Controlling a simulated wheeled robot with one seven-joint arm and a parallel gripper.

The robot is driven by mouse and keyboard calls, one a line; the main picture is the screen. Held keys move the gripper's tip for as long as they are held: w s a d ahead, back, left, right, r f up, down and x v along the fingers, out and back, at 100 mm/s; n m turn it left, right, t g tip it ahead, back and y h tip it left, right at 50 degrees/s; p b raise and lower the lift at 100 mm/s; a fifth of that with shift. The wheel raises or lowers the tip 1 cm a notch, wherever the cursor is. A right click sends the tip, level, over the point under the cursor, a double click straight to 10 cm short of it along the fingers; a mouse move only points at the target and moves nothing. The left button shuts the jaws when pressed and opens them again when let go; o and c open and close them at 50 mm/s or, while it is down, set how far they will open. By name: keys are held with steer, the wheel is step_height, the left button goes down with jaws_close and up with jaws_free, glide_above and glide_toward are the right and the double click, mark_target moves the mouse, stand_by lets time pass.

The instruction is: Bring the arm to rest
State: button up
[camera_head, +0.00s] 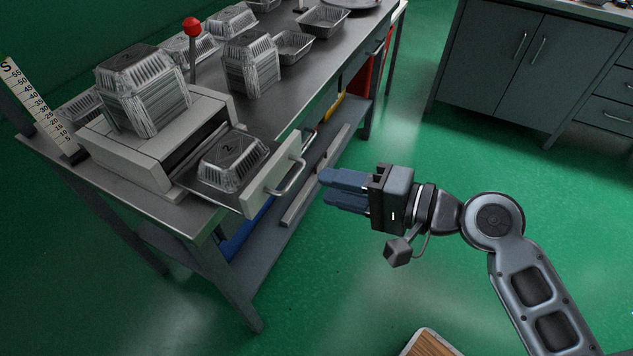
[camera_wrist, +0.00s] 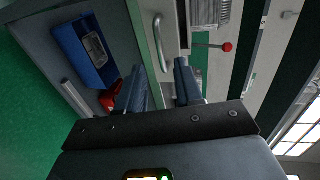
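My gripper (camera_head: 324,187) is in the air over the green floor, to the right of the metal table (camera_head: 182,216). Its two blue fingers point left toward the open drawer (camera_head: 262,192) and its handle. The fingers are apart, with nothing between them. In the wrist view the fingers of my gripper (camera_wrist: 160,66) are also apart, with the drawer handle (camera_wrist: 159,42) beyond them. My gripper does not touch the handle in the head view. My arm reaches in from the lower right.
A foil tray (camera_head: 232,158) sits in the open drawer. Stacked foil trays (camera_head: 142,90) stand on the machine, beside a red-knobbed lever (camera_head: 192,27). A grey cabinet (camera_head: 530,75) stands at the upper right. A wooden-topped object (camera_head: 428,345) shows at the bottom edge. Open floor surrounds my arm.

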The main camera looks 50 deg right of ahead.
steer(key=shift+s+d+r, duration=0.15)
steer(key=shift+s, duration=0.45)
steer(key=s+a+f+n+g+h, duration=0.1)
steer(key=s+f+n+h, duration=0.2)
steer(key=s, duration=0.4)
steer(key=s+a+f+n+h, duration=0.1)
steer(key=s+a+n+h, duration=0.15)
steer(key=s+n, duration=0.4)
steer(key=s+a+r+n+t, duration=0.1)
steer(key=s+a+r+n, duration=0.1)
steer(key=s+r+n, duration=0.2)
steer(key=s+n, duration=0.1)
steer(key=s, duration=0.2)
steer(key=shift+a+r+y+p, duration=0.3)
steer(key=shift+a+y, duration=0.05)
